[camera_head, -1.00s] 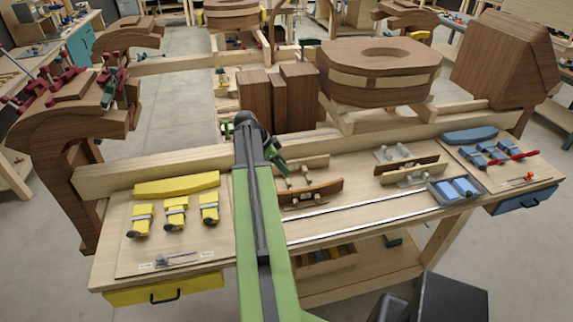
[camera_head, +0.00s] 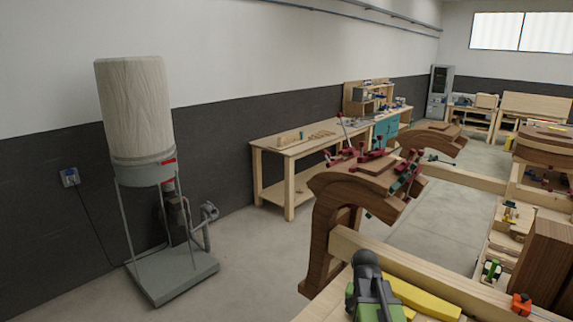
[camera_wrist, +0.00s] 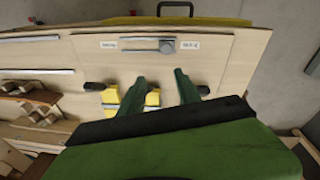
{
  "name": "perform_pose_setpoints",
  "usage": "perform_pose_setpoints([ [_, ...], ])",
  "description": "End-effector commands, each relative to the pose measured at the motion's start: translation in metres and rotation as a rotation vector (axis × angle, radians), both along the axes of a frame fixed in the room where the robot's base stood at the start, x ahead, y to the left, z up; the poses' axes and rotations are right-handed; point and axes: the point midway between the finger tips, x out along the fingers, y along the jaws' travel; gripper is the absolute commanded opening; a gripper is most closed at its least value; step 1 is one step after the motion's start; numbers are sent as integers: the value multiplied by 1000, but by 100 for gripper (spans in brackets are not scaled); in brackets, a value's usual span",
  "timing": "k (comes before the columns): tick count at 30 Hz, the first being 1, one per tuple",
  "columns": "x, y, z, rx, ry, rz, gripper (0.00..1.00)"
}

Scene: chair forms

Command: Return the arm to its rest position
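My green arm (camera_head: 377,312) with its dark rounded joint (camera_head: 366,262) shows at the bottom of the head view, over the near bench. My gripper (camera_wrist: 162,82) shows in the wrist view with its two green fingers apart. It is above the bench board, with nothing seen gripped. A yellow clamp (camera_wrist: 152,98) shows in the gap between the fingers, seemingly on the board beyond them. Another yellow clamp (camera_wrist: 111,97) lies just left of the fingers. The gripper's fingertips cannot be made out in the head view.
A curved wooden chair form (camera_head: 335,215) with red clamps stands beside the bench beam (camera_head: 440,285). A dust collector (camera_head: 140,120) stands at left. Floor between collector and form is clear.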

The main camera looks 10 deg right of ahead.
Motion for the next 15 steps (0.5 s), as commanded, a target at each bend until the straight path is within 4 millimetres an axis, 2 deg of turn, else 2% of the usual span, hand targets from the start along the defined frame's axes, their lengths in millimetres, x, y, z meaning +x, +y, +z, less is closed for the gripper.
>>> perform_pose_setpoints([
  [1, 1, 34, -1, 19, 2, 112, 40],
  [3, 3, 73, -1, 45, 5, 257, 40],
  [10, -6, 187, -2, 115, 5, 685, 40],
  [12, -7, 182, -38, 117, 13, 675, 40],
  [15, -10, 181, -67, 120, 23, 670, 40],
])
